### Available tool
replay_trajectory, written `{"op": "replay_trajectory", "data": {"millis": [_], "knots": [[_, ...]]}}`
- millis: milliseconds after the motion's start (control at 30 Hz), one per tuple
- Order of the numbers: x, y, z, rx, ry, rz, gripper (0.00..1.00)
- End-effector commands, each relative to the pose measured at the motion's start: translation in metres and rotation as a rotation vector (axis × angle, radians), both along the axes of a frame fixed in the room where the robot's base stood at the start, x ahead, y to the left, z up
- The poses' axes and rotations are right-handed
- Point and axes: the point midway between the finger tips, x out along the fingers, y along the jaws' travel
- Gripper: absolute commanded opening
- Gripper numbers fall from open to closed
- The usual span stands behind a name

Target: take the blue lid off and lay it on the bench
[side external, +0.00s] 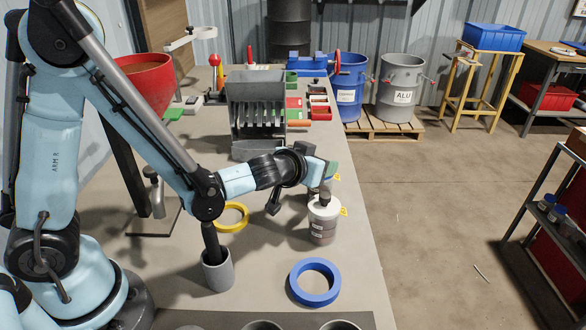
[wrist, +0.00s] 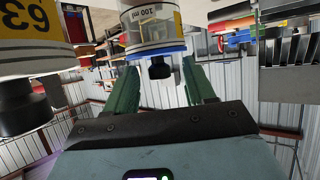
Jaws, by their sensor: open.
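In the wrist view, which is upside down, a clear jar (wrist: 165,28) with a yellow label carries the blue lid (wrist: 155,53). A black knob (wrist: 160,69) stands on the lid. My gripper (wrist: 160,75) is open, with one green finger on each side of the knob and a gap to it. In the side view my gripper (side external: 330,171) reaches level over the bench near its right edge. It mostly hides the blue-lidded jar there.
A jar with a white lid (side external: 323,207) and black knob stands close in front of my gripper. A blue ring (side external: 315,283) and a yellow ring (side external: 232,217) lie on the bench (side external: 265,262). A slotted grey rack (side external: 257,110) stands behind. Bare bench lies between the rings.

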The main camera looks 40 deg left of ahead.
Motion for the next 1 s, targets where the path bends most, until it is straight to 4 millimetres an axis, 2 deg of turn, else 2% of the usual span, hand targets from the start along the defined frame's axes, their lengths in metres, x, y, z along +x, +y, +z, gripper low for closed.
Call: {"op": "replay_trajectory", "data": {"millis": [133,500,833,1000], "knots": [[-0.0002,0.0000,0.0001,0.000,0.000,0.000,0.54],[-0.0003,-0.0001,0.0001,0.000,0.000,0.000,0.00],[-0.0003,-0.0002,0.0014,0.000,0.000,0.000,0.00],[-0.0003,-0.0002,0.0080,0.000,0.000,0.000,0.00]]}}
